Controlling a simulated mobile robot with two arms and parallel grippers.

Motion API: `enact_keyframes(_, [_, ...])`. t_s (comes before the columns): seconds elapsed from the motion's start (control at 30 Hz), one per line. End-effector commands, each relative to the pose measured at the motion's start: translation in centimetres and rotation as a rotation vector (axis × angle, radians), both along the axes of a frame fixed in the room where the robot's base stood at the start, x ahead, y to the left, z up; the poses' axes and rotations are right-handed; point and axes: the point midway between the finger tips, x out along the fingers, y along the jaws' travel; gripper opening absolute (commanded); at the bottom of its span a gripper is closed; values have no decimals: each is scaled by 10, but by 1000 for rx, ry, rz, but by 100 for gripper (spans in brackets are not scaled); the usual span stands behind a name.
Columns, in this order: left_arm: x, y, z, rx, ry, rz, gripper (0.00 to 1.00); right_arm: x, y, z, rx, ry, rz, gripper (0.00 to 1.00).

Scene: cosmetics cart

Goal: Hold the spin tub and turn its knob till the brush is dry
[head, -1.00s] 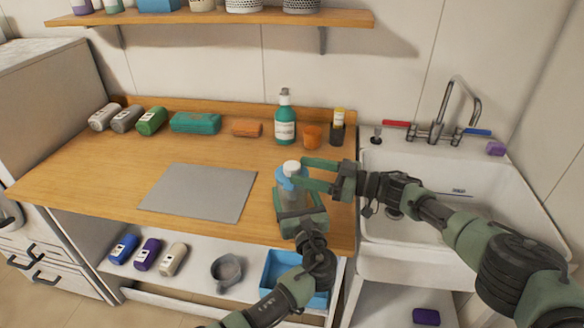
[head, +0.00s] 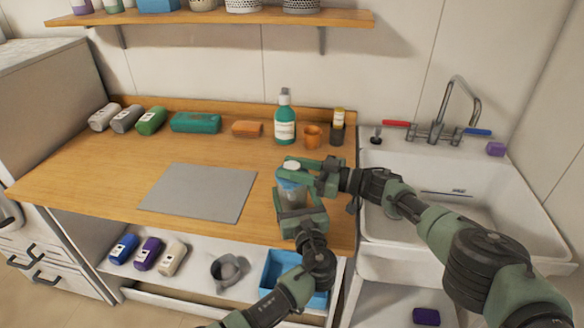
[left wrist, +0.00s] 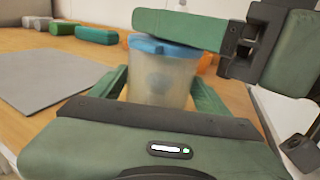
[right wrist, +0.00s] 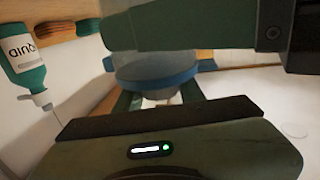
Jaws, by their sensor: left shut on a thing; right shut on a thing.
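The spin tub (head: 294,196) is a translucent tub with a blue lid (left wrist: 165,47) and a white knob (head: 291,165) on top. It stands upright at the front right of the counter. My left gripper (head: 298,212) is shut around the tub's body, with a finger on each side in the left wrist view (left wrist: 160,88). My right gripper (head: 300,168) comes in from the right above the lid and is shut on the knob. The right wrist view shows the lid (right wrist: 157,75) and a white bit of the knob between the fingers. I cannot make out the brush.
A grey mat (head: 200,192) lies left of the tub. A teal pump bottle (head: 285,122), an orange cup (head: 312,136) and a dark holder (head: 337,135) stand behind it. The sink (head: 480,225) is to the right. A blue bin (head: 283,272) sits on the shelf below.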

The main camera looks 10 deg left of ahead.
Motion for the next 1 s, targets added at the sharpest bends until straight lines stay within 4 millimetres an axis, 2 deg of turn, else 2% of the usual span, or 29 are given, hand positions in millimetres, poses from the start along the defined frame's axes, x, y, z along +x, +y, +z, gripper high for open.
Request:
enact_keyframes(0.37, [-1,-1,0,-1,-1,-2,20,0,0,-4,1,6,-121,0])
enact_keyframes(0.8, [0,-3,1,0,-1,-5,20,-1,1,-2,-1,0,-380,0])
enact_keyframes(1.0, [0,-3,1,1,-2,-6,20,0,0,-1,-7,-2,-408,0])
